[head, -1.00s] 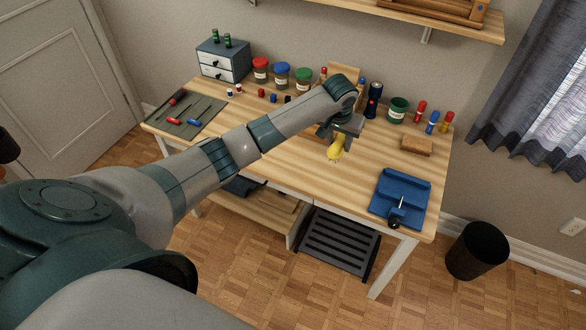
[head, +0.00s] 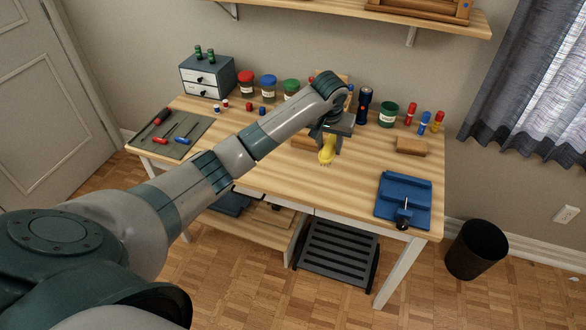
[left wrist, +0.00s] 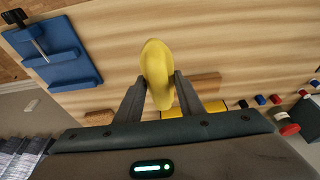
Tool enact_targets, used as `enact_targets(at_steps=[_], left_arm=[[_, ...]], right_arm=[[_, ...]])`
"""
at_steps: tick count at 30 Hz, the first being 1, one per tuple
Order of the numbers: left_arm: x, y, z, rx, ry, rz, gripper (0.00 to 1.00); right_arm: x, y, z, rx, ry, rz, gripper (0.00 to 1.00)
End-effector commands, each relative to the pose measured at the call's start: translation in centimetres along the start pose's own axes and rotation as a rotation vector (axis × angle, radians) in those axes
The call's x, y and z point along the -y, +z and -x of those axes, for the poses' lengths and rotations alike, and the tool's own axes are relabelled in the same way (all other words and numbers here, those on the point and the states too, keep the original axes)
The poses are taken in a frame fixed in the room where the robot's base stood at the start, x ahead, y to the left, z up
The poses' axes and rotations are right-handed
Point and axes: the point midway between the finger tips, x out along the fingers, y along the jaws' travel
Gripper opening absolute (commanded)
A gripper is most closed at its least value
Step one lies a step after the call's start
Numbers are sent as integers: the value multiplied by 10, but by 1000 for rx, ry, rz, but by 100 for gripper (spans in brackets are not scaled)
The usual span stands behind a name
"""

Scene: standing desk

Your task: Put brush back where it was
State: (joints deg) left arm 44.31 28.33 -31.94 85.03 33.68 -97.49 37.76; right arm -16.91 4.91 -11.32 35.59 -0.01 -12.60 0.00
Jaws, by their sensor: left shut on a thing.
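The yellow brush (head: 327,150) is held by my left gripper (head: 331,134) above the middle of the wooden desk. In the left wrist view the yellow brush (left wrist: 157,72) stands between the two dark fingers (left wrist: 160,92), which close on its sides. In the head view its pale bristle end points down toward the desk top; I cannot tell how large the gap below it is. My arm hides part of the desk's back behind it. My right gripper is not in view.
A blue tray (head: 416,187) with a dark-handled tool lies at the desk's front right. A wooden block (head: 411,146) is behind it. Jars, a flashlight (head: 364,103) and markers line the back. A tool mat (head: 192,143) lies at left. The front middle desk is clear.

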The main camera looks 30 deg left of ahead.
Motion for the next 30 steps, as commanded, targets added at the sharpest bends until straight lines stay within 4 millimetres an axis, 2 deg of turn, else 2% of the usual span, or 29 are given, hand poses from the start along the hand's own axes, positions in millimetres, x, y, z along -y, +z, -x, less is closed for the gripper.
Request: enact_targets(at_steps=[5, 12, 18, 23, 30], left_arm=[[25, 5, -10, 2, -4, 3, 14], [70, 16, -34, 2, -4, 3, 14], [100, 24, -53, 1, -2, 2, 14], [110, 26, -60, -1, 0, 1, 14], [111, 26, -61, -1, 0, 0, 14]], right_arm=[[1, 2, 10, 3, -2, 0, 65], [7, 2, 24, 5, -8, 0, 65], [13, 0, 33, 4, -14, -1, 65], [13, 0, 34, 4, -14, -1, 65], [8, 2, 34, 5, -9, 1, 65]])
